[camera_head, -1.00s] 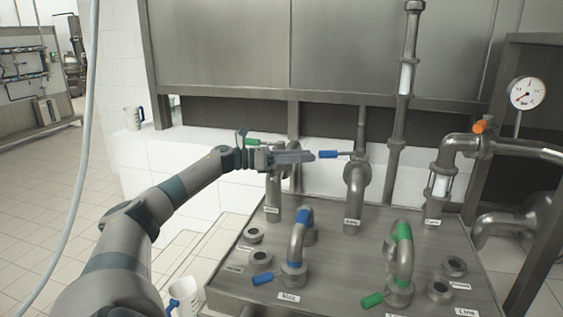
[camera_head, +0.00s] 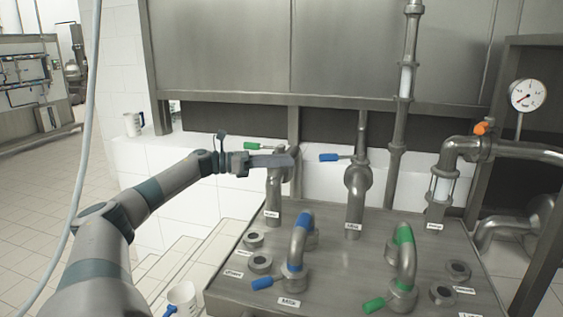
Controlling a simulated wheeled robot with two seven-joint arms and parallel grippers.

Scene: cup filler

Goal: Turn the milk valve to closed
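A back pipe in the middle (camera_head: 354,192) carries a valve with a blue handle (camera_head: 329,157) that points left, across the pipe. Its label is too small to read surely, so I cannot be certain it is the milk valve. My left gripper (camera_head: 290,160) is level with the blue handle and a little to its left, with a visible gap between them. It overlaps the top of the left back pipe (camera_head: 274,195), whose green handle (camera_head: 263,146) shows just above the gripper. The finger opening is seen edge-on. My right gripper is out of view.
On the metal counter (camera_head: 345,275), a blue-banded bent pipe (camera_head: 293,262) and a green-banded one (camera_head: 405,255) stand in front, with levers at their bases. A pressure gauge (camera_head: 527,95) is at the right. A white jug (camera_head: 182,298) stands lower left.

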